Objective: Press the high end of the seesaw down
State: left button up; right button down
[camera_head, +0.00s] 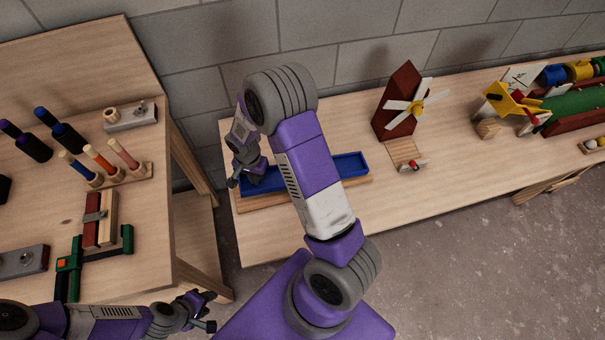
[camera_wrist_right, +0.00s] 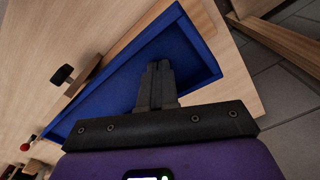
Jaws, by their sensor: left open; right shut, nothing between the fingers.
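The seesaw appears to be the long blue trough-like piece (camera_head: 348,165) with raised edges, on a light wooden base (camera_head: 262,203) at the left of the long bench. My right arm crosses in front of its middle, so its pivot is hidden. Which end is higher I cannot tell. My right gripper (camera_head: 243,180) is shut and empty at the trough's left end. In the right wrist view its closed fingers (camera_wrist_right: 157,70) are over the blue trough (camera_wrist_right: 110,95); contact is unclear. My left gripper (camera_head: 207,311) is open and empty, low in the head view, off the benches.
A red windmill (camera_head: 397,100) with a small ramp (camera_head: 405,153) stands right of the trough. A yellow toy (camera_head: 512,102) and a green-topped board (camera_head: 580,112) are farther right. The left bench carries pegs (camera_head: 105,160) and a green clamp (camera_head: 72,255). A grey block wall stands behind.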

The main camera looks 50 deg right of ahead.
jog(key=shift+f+b, duration=2.05)
jog(key=shift+f, duration=0.6)
jog(key=shift+r, duration=0.1)
dwell(0.3)
jog(key=shift+r+p, duration=4.65)
jog(key=shift+r, duration=1.3)
